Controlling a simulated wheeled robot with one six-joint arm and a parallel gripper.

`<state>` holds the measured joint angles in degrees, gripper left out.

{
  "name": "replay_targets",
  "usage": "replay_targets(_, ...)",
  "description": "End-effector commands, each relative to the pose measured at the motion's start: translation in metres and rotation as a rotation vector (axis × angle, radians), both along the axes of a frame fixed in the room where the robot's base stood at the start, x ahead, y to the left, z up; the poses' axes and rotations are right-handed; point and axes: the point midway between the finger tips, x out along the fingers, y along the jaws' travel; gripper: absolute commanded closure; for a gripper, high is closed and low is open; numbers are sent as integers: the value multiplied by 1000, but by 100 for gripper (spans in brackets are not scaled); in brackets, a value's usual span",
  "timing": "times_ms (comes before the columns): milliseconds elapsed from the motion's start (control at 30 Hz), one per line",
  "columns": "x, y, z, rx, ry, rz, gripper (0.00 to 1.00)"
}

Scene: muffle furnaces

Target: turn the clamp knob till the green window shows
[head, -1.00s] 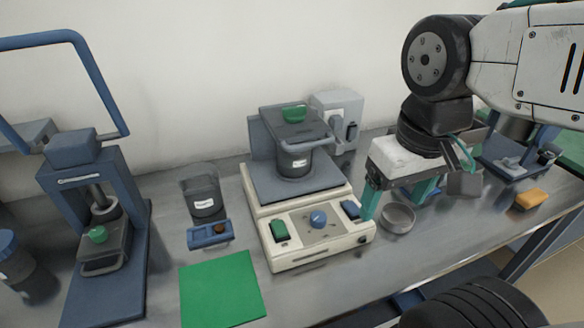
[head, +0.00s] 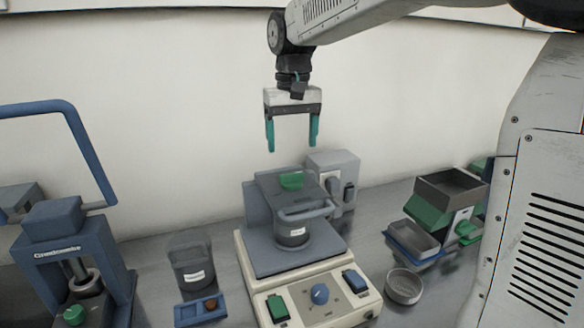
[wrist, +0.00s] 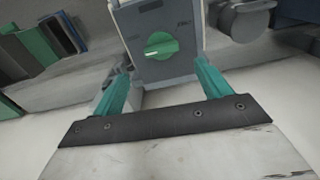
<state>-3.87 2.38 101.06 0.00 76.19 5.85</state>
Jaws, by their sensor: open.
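The clamp knob is green (head: 291,181) and sits on top of a grey clamp plate (head: 268,187) over a dark labelled jar (head: 292,232). In the wrist view the knob (wrist: 161,46) is round with a raised bar and a white pointer mark facing left. My gripper (head: 292,146) hangs fingers down above the knob, open and empty, with a clear gap to it. In the wrist view the knob lies just beyond the two teal fingertips (wrist: 162,70), roughly midway between them. I see no green window in either view.
A grey box (head: 334,180) stands close behind the clamp, a metal bowl (head: 404,286) to the right. A blue press (head: 65,245) and dark canister (head: 190,262) stand left. Air around my gripper is clear.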

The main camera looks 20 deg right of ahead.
Motion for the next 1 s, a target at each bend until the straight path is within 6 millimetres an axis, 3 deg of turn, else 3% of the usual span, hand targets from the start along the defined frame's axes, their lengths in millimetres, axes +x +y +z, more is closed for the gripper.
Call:
replay_targets(400, -2, 3, -64, -1, 9, 2, 24)
replay_targets(600, -2, 2, -76, -1, 7, 1, 24)
replay_targets(833, -2, 1, -77, -1, 6, -1, 24)
replay_targets(867, -2, 1, -77, -1, 6, -1, 29)
replay_targets(1000, -2, 1, -77, -1, 6, -1, 68)
